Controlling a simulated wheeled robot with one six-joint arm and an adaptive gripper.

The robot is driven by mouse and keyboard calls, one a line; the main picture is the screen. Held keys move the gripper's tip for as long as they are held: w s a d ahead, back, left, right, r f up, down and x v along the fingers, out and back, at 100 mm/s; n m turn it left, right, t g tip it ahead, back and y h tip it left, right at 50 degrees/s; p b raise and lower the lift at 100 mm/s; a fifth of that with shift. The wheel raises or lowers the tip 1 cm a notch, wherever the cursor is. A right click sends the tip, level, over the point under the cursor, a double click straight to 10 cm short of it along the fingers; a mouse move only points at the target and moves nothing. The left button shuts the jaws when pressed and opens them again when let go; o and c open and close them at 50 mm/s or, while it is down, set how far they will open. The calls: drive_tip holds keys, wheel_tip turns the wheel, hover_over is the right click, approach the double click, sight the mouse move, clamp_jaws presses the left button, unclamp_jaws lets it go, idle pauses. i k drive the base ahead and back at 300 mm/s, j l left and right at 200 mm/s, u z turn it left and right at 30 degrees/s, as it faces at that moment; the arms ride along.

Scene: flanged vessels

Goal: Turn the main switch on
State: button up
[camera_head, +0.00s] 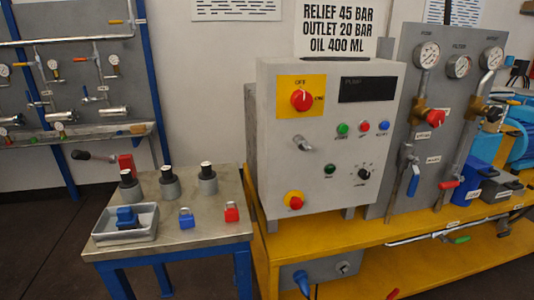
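The main switch (302,100) is a red rotary knob on a yellow plate at the upper left of a grey control box (330,195). The plate reads OFF above the knob, with another small label to its right. A pale mark on the knob appears to point up, toward OFF. A silver handle or lock (302,143) sticks out of the box below the plate. My gripper is not in view.
The box stands on a yellow bench (330,245). A red emergency-type button (294,200) and small coloured buttons (364,127) share its front. Left is a small table (185,238) with padlocks, a grey tray (125,238) and dark cylinders. Gauges and valves stand right.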

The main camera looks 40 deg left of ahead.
sight(300, 99)
drive_tip(key=k+u, duration=0.1)
drive_tip(key=u, duration=1.15)
